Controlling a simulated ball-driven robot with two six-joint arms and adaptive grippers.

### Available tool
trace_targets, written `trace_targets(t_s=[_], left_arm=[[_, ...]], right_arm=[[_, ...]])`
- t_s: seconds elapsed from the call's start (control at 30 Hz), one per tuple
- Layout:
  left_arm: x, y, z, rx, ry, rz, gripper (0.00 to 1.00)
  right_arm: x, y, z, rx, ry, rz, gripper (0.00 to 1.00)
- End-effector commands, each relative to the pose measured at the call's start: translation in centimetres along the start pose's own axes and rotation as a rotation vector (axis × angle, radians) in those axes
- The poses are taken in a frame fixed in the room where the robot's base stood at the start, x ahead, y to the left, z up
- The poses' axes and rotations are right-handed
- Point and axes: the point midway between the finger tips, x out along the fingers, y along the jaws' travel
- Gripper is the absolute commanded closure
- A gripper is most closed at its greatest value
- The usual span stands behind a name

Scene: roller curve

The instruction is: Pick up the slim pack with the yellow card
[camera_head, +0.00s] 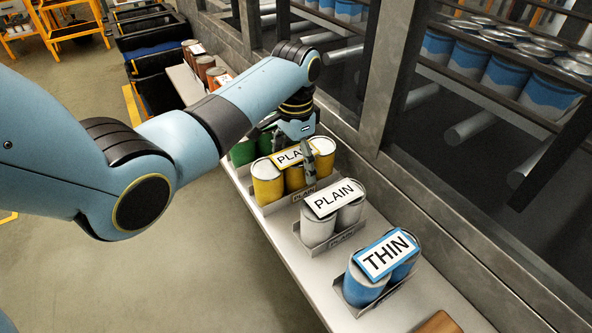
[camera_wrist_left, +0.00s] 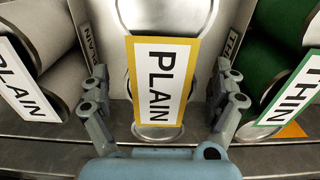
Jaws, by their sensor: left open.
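The pack with the yellow card (camera_head: 293,155) is a row of yellow cans with a yellow-edged card reading PLAIN on top, standing in a low tray on the ledge. In the left wrist view the yellow-bordered card (camera_wrist_left: 160,82) is centred between my fingers. My left gripper (camera_head: 288,148) is open above the pack, partly hiding its card. Its two fingers in the left wrist view (camera_wrist_left: 162,80) are spread apart, one on each side of the card. I cannot tell whether they touch the cans. My right gripper is in neither view.
Green cans (camera_head: 242,153) stand on the far side. A wall with rack posts runs close along the right.

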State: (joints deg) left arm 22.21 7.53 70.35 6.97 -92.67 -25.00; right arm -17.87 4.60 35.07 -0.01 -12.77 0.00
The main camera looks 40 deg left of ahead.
Motion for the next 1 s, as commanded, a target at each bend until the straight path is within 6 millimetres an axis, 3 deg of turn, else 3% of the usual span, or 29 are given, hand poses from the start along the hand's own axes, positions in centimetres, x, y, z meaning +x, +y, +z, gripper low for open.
trace_targets(t_s=[0.2, 0.47, 1.0], left_arm=[[3.0, 0.0, 0.0, 0.001, -0.002, 0.002, 0.06], [3.4, 0.0, -0.1, 0.001, 0.000, 0.000, 0.06], [3.4, 0.0, 0.0, 0.000, 0.000, 0.000, 0.75]], right_arm=[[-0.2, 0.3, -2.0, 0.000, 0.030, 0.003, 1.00], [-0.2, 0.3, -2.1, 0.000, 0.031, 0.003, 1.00], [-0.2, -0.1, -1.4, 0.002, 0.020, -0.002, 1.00]])
